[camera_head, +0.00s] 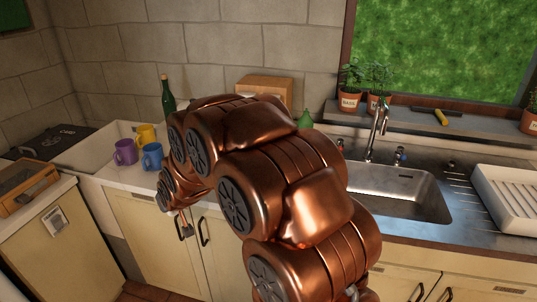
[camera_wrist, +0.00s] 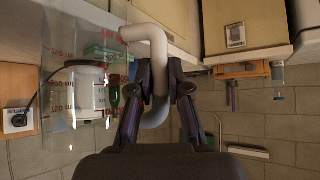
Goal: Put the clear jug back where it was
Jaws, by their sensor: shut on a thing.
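The clear jug (camera_wrist: 58,60) fills the left of the wrist view. It is see-through with red measuring marks and has a pale, thick handle (camera_wrist: 150,35). My gripper (camera_wrist: 159,84) is shut on that handle, with one finger on each side of it. A white object and a green one show through or behind the jug wall. In the head view my copper-coloured arm covers the middle of the counter. The jug and my gripper's fingers cannot be made out there.
Purple (camera_head: 125,152), yellow (camera_head: 146,135) and blue (camera_head: 152,157) mugs stand together on the left counter. A green bottle (camera_head: 167,98) and a wooden box (camera_head: 265,88) stand behind my arm. A sink (camera_head: 400,190), tap (camera_head: 376,135) and white dish rack (camera_head: 506,198) are at the right.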

